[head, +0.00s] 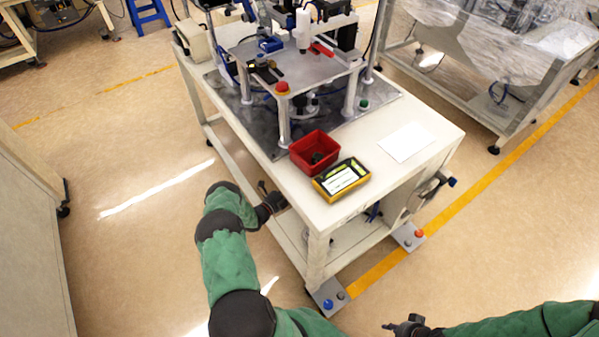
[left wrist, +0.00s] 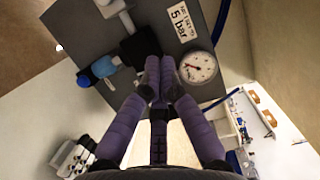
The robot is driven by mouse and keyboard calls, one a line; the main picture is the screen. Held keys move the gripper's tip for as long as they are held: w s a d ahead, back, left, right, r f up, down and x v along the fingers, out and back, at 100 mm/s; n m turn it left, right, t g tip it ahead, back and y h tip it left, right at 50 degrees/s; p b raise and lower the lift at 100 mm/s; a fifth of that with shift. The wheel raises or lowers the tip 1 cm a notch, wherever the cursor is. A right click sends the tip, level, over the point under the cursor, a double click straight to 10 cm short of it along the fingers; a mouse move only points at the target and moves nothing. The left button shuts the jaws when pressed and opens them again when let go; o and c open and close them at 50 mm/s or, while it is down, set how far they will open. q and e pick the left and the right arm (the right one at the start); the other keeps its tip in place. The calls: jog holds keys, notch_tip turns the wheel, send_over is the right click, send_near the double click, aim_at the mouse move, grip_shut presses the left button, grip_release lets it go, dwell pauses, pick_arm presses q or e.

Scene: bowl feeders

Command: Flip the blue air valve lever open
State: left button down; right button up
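In the left wrist view, a blue part (left wrist: 103,67), which looks like the air valve lever, sticks out to the left of a black block on a grey panel (left wrist: 75,25). A round pressure gauge (left wrist: 198,67) and a "5 bar" label (left wrist: 182,20) are to its right. My left gripper (left wrist: 159,76) has its fingertips close together in front of the panel, between the blue part and the gauge, with nothing visible held. In the head view, my left gripper (head: 274,201) is beside the table's left side, below its top. My right gripper (head: 392,327) is low at the bottom edge, its fingers unclear.
The white table (head: 400,175) carries a metal fixture, a red bin (head: 299,151), a yellow-black device (head: 328,194) and white paper (head: 406,142). A blue hose (left wrist: 221,22) runs beside the gauge. Pedals stand on the floor by the table legs.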

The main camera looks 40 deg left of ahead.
pick_arm(q)
jog(key=w+a+b, duration=0.3)
jog(key=w+b, duration=0.2)
jog(key=w, duration=0.6)
jog(key=shift+a, duration=0.25)
jog(key=shift+s, duration=0.1)
